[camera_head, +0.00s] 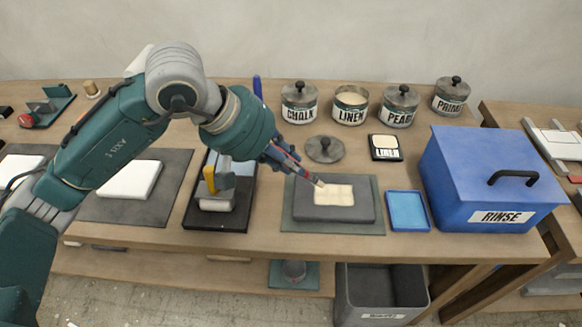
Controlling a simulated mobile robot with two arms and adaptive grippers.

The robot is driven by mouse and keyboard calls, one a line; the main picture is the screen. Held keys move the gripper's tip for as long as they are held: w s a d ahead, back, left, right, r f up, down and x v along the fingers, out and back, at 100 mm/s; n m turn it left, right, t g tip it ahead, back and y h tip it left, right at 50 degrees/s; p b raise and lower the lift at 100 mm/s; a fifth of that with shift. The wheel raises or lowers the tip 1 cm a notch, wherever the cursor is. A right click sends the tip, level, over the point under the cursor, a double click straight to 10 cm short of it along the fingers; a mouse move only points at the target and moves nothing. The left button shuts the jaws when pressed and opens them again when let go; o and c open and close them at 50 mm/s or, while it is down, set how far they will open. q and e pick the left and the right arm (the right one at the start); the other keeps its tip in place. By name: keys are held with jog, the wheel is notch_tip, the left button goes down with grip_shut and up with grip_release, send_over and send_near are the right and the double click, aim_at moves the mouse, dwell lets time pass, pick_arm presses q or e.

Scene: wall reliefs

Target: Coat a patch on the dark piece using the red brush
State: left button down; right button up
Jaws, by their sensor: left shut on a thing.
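The dark piece (318,214) is a grey slab lying flat on a grey-green mat (350,228) at the front middle of the table. A cream patch (333,195) covers much of its top and looks blocky at the edges. My left gripper (284,160) is shut on the red brush (301,174), held slanting down to the right. The brush tip is at the upper left edge of the cream patch; I cannot tell whether it touches. The LINEN jar (350,115) stands open with cream contents showing. My right gripper is not in view.
CHALK (299,113), PEAC (399,118) and PRIM (451,104) jars stand lidded at the back. A loose lid (324,149) and a small LINEN card (386,154) lie before them. A blue tray (408,211) and the blue RINSE box (489,180) stand right; a grey bin (381,309) is below.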

pick_arm(q)
jog(key=shift+w+a+r, duration=0.1)
jog(key=shift+a+r, duration=0.1)
jog(key=shift+r, duration=0.75)
jog(key=shift+d+r+p, duration=0.1)
jog(key=shift+r+p, duration=0.4)
jog(key=shift+r, duration=0.25)
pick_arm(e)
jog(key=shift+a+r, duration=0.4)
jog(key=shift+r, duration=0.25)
